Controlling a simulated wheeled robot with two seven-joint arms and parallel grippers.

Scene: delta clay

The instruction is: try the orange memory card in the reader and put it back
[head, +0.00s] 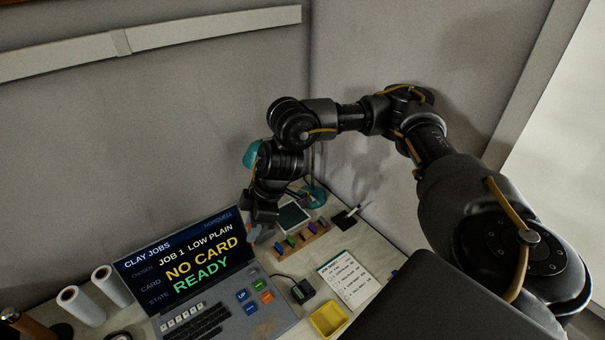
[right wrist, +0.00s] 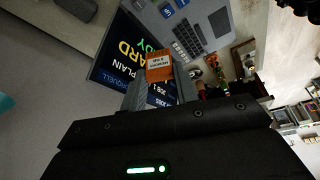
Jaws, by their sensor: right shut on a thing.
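My right gripper (head: 256,226) is shut on the orange memory card (right wrist: 159,66), which has a white printed label. In the right wrist view the card sits between the fingertips (right wrist: 160,84), in the air in front of the screen. The wooden card rack (head: 318,240) stands just right of the gripper in the head view and holds several small coloured cards. A small black box with a cable (head: 302,291), which looks like the reader, stands right of the console. The screen (head: 190,255) reads "NO CARD" and "READY". My left gripper is not in view.
The console keyboard (head: 197,322) and coloured buttons lie below the screen. A yellow tray (head: 328,320) and a printed sheet (head: 347,279) lie to the right. A black pad with a pen (head: 346,218) and a teal lamp (head: 315,194) stand behind. White rolls (head: 80,305) stand at left.

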